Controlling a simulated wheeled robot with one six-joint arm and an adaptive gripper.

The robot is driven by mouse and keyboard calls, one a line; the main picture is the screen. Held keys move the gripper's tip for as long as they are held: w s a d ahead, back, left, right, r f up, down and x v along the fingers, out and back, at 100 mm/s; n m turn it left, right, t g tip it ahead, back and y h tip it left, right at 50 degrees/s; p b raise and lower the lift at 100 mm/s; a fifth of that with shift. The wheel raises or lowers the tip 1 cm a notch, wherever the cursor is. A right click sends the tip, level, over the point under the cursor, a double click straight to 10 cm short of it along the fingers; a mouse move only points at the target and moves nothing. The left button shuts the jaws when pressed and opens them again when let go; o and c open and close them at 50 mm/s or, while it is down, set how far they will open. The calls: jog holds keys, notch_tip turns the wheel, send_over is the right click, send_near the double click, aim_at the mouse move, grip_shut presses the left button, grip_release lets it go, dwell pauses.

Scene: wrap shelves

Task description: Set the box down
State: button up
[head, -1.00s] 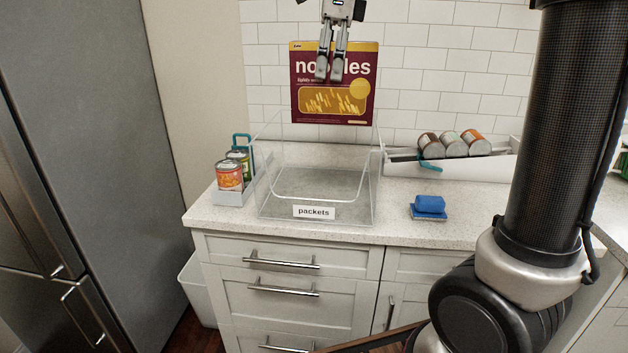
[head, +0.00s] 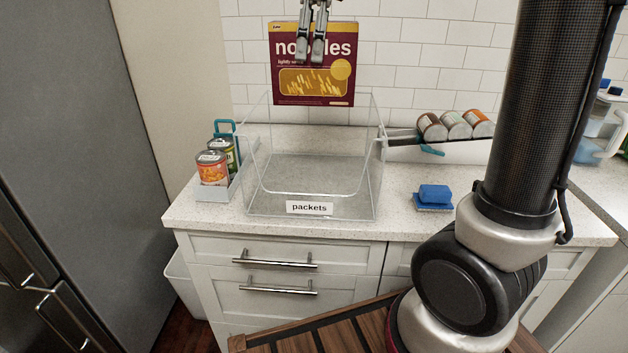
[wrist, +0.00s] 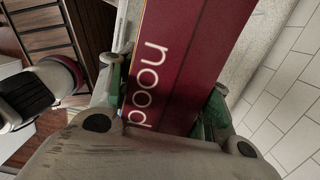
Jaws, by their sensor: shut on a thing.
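The box (head: 313,85) is a dark red noodles carton with a yellow top edge and a picture of noodles. My gripper (head: 310,58) is shut on its upper part and holds it upright. In the head view the box shows above and behind the clear bin (head: 256,203) labelled "packets", in front of the tiled wall. The bin stands on the counter and looks empty. In the wrist view the box (wrist: 190,60) fills the middle, between the two fingers (wrist: 165,105). How far the box is from the bin's back wall I cannot tell.
A grey caddy (head: 238,188) with cans (head: 212,168) stands left of the bin. A blue sponge (head: 433,194) lies on the counter (head: 400,222) to the right. A rack with several cans (head: 455,126) is behind it. The counter between bin and sponge is clear.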

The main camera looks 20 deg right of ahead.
notch_tip(320, 180, down, 22)
dwell(0.7)
jog(key=o, duration=1.2)
jog(key=shift+o, duration=0.2)
